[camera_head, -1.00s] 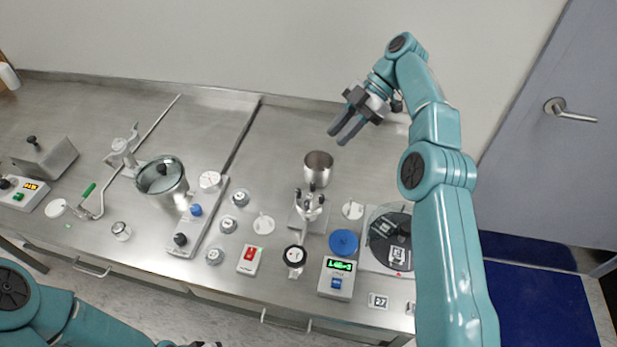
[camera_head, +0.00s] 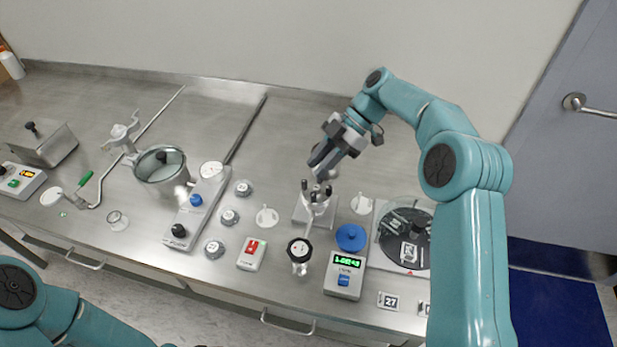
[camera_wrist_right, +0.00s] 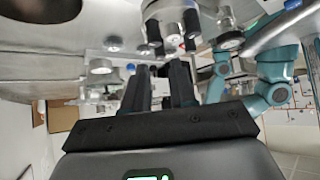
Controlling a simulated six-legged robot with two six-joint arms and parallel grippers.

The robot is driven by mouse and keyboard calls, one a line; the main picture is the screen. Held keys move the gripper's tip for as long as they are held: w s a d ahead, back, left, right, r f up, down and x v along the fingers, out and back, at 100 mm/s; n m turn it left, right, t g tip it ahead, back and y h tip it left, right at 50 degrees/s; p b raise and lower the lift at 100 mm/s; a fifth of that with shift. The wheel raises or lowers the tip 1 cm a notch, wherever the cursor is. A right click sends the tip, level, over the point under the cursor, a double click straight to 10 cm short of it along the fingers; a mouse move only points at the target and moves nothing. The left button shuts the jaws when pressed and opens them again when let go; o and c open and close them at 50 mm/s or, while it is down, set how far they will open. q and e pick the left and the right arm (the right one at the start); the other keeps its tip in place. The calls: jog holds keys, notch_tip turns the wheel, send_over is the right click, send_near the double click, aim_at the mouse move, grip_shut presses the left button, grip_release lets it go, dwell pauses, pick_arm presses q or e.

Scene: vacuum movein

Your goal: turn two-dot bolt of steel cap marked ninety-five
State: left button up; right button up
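A steel fitting with several black-tipped upright bolts (camera_head: 316,196) stands on a pale plate on the bench, just below my right gripper in the head view. The same kind of bolted fitting (camera_wrist_right: 172,28) shows close up at the top of the right wrist view. I cannot read a ninety-five or any dots on it. My right gripper (camera_head: 321,163) points down above it, apart from it. In the wrist view the two dark fingers (camera_wrist_right: 158,82) are apart with nothing between them. My left arm enters at the lower left; its gripper is out of sight.
Several small steel knobs (camera_head: 229,217) and a red-switch box (camera_head: 251,254) lie left of the fitting. A blue disc (camera_head: 350,238), a meter with a green display (camera_head: 344,276) and a dark round plate (camera_head: 405,238) stand to its right.

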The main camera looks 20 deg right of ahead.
aim_at(305, 181)
jog(key=x, duration=0.4)
jog(key=shift+s+a, duration=0.15)
jog(key=shift+f, duration=0.2)
grip_shut()
